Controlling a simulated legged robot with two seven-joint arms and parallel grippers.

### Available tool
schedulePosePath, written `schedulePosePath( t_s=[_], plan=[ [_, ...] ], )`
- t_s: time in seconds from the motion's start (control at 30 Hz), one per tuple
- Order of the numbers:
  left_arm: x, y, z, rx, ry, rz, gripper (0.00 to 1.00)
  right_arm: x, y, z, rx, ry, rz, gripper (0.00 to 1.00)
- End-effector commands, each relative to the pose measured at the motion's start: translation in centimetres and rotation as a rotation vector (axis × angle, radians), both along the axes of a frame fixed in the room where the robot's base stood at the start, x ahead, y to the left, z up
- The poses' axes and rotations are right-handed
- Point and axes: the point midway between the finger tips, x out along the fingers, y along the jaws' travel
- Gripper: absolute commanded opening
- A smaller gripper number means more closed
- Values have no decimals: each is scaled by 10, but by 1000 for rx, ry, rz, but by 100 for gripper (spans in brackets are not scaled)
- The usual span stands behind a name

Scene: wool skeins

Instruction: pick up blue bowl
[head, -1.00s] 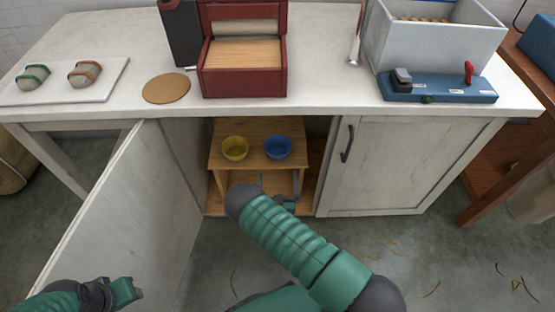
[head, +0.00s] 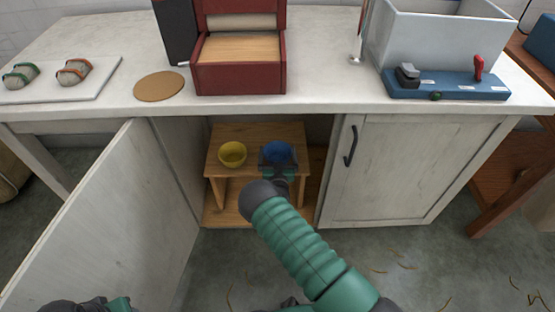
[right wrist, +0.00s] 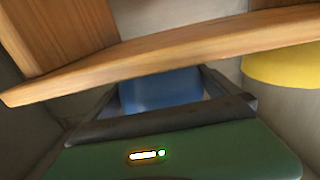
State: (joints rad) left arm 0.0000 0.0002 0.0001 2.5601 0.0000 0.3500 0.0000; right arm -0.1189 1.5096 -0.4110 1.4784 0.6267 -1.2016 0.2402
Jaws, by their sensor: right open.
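The blue bowl (head: 278,151) sits on a small wooden shelf (head: 255,132) inside the open cabinet, right of the yellow bowl (head: 232,153). My right gripper (head: 279,164) is open at the bowl's near side and overlaps its lower part in the head view. In the right wrist view the blue bowl (right wrist: 160,92) shows between the two dark fingers of my right gripper (right wrist: 163,98); contact cannot be told. The yellow bowl (right wrist: 285,66) is at the right there. My left gripper (head: 118,304) is partly cut off at the bottom left; its jaws are unclear.
The cabinet's left door (head: 95,215) stands open and its right door (head: 395,170) is shut. The countertop (head: 330,85) overhangs the opening. A wooden board edge (right wrist: 150,58) crosses the right wrist view. The floor in front holds only loose strands.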

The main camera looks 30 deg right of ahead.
Motion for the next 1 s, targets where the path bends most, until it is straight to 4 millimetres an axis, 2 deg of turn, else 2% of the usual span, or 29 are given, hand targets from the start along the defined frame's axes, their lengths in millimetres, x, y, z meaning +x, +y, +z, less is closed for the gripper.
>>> schedulePosePath(
  t_s=[0.1, 0.43, 0.77, 1.0],
  plan=[
    [0, 0, 1, 0, -1, 0, 36, 0, 0, 1, 0, 0, 0, 97],
    [0, 0, 1, 0, -1, 0, 36, -1, 0, 1, 1, 1, 0, 54],
    [0, 0, 6, 0, 0, 0, 36, 0, 0, 7, 1, -1, 0, 54],
    [0, 0, 28, 0, 0, 0, 36, 0, 0, 40, 1, -2, -1, 54]
  ],
)
